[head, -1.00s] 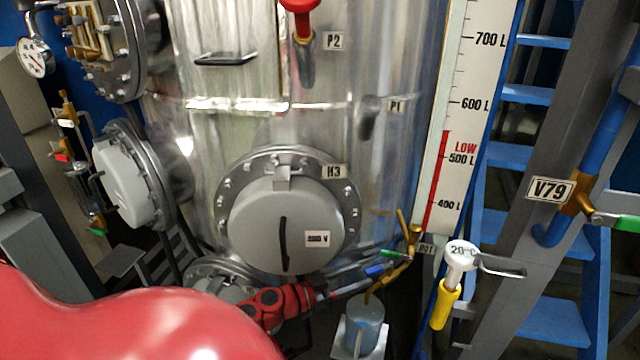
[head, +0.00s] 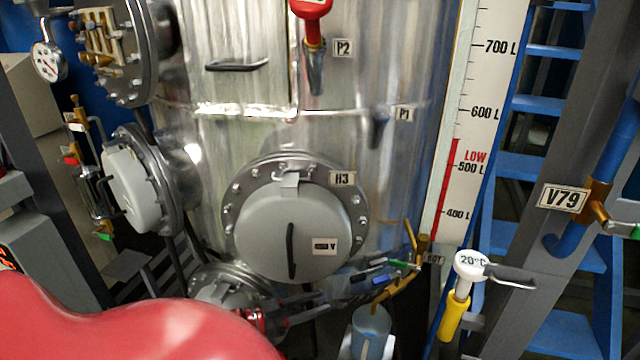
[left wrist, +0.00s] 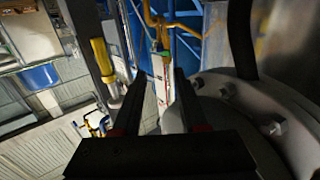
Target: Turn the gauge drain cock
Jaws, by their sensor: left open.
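The drain cock (head: 400,283) is a brass fitting at the foot of the level gauge (head: 460,150), near the BOT label, with a green lever (head: 402,264) and a blue lever (head: 379,281). In the left wrist view brass piping (left wrist: 165,24) shows at the top, with a green part just below it. My left gripper (head: 358,283) is open, its dark fingers pointing right beside the levers. Whether a finger touches a lever I cannot tell. In the left wrist view the open fingers (left wrist: 160,88) have a gap between them. My right gripper is out of view.
A bluish cup (head: 370,325) stands below the brass spout. The round H3 hatch (head: 290,235) bulges out just above my left gripper.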

